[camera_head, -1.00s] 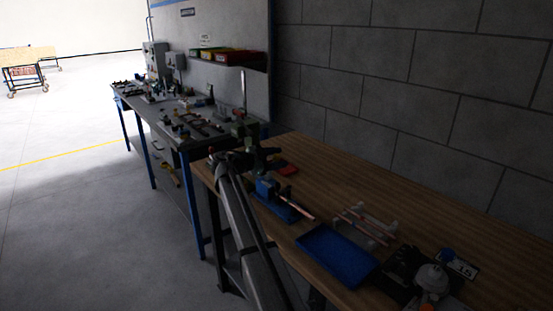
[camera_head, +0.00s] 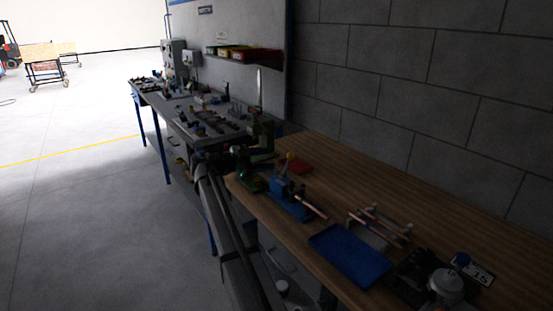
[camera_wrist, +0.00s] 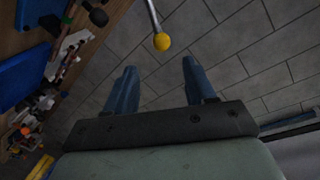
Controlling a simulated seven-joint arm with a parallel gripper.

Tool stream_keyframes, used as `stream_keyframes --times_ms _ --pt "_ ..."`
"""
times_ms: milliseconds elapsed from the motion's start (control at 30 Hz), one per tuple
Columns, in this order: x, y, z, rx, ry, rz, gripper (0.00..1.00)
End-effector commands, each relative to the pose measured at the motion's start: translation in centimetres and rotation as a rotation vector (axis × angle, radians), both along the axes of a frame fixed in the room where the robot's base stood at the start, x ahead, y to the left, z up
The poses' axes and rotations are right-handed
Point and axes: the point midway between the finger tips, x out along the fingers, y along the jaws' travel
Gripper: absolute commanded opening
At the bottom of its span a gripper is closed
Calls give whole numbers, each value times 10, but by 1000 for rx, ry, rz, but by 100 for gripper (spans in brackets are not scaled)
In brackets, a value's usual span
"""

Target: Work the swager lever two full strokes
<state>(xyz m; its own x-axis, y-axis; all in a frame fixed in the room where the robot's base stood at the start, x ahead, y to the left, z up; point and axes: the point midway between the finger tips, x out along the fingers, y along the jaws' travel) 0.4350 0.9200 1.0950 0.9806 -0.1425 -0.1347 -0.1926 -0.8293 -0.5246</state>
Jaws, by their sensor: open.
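The swager (camera_head: 284,190) is a blue device on the wooden bench in the head view, with a copper tube (camera_head: 313,208) reaching out from it to the right. A yellow ball knob (camera_head: 290,155) shows above it. In the wrist view the lever is a thin metal rod ending in the yellow knob (camera_wrist: 162,41). My gripper (camera_wrist: 160,72) is open, with two blue fingers spread apart. The knob lies just beyond the fingertips, roughly between them in the picture, with no visible contact. In the head view my gripper is dark and hard to make out.
A blue tray (camera_head: 350,255) and a rack with copper tubes (camera_head: 380,226) stand right of the swager. A grey block wall (camera_head: 400,90) borders the bench.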

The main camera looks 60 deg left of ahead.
Motion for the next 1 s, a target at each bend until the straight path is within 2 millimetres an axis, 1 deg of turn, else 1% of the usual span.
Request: stream_keyframes --times_ms 33,100,233,600,667,767,833,867,900,967,1000 --pt "-7 1 1 0 0 0 55" --pt "-15 2 2 0 0 0 55" --pt "-24 3 3 0 0 0 55" --pt "-28 4 4 0 0 -1 55" --pt "-27 4 4 0 0 -1 56" --pt "-20 1 3 0 0 -9 56" --pt "-9 -4 1 -3 0 -21 56" --pt "-3 -9 0 -4 1 -28 56" --pt "5 -19 -3 -6 1 -39 56" --pt "13 -37 -8 -10 2 -51 56" --pt "18 -49 -11 -12 2 -58 56"
